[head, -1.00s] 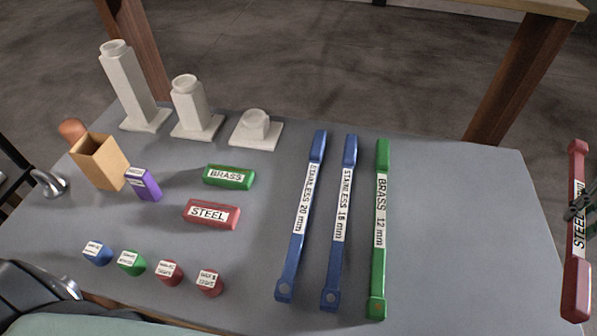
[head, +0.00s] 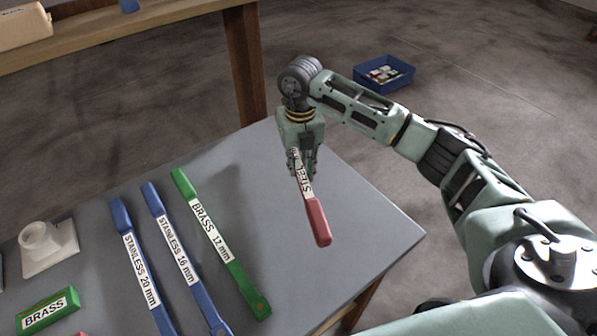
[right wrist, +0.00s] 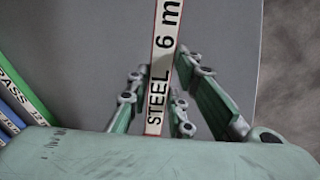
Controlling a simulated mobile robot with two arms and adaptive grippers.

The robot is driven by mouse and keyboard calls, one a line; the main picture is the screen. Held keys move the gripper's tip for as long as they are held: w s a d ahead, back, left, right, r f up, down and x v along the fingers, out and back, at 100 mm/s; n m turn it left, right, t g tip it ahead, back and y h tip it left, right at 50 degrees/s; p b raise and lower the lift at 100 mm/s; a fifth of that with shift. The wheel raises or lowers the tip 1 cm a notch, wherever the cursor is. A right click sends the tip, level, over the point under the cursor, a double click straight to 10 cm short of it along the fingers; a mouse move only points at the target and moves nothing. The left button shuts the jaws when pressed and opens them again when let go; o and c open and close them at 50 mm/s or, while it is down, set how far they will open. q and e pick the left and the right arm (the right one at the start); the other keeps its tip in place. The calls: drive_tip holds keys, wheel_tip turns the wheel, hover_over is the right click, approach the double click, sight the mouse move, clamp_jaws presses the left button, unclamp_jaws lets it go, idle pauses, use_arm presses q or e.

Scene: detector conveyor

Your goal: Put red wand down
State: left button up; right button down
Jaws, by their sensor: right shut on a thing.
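The red wand (head: 318,222), with a white STEEL label, is in my right gripper (head: 305,168). The fingers are shut around its labelled middle. The wand hangs over the right part of the grey table (head: 365,220), its red near end pointing toward the front. I cannot tell for sure whether it touches the table top. In the right wrist view the labelled strip (right wrist: 162,75) of the wand runs between the fingers (right wrist: 160,95), over the grey surface. The wand's far end is hidden by the gripper in the head view. My left gripper does not show.
A green BRASS wand (head: 217,240) and two blue STAINLESS wands (head: 178,250) (head: 137,260) lie side by side to the left. A green BRASS block (head: 48,309) and a white stand (head: 48,247) are farther left. Bare table lies right of the green wand. A blue bin (head: 384,74) is on the floor.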

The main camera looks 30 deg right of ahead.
sight(299, 169)
drive_tip(key=shift+a+f, duration=0.15)
drive_tip(key=shift+f, duration=0.35)
wheel_tip(299, 169, down, 2)
drive_tip(key=shift+f+p, duration=0.2)
drive_tip(key=shift+p, duration=0.45)
drive_tip(key=shift+f, duration=0.35)
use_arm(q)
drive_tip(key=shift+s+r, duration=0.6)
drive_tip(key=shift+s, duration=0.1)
use_arm(e)
drive_tip(key=shift+f, duration=0.1)
drive_tip(key=c, duration=1.6)
unclamp_jaws()
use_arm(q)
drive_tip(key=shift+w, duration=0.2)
use_arm(e)
drive_tip(key=shift+o, duration=0.2)
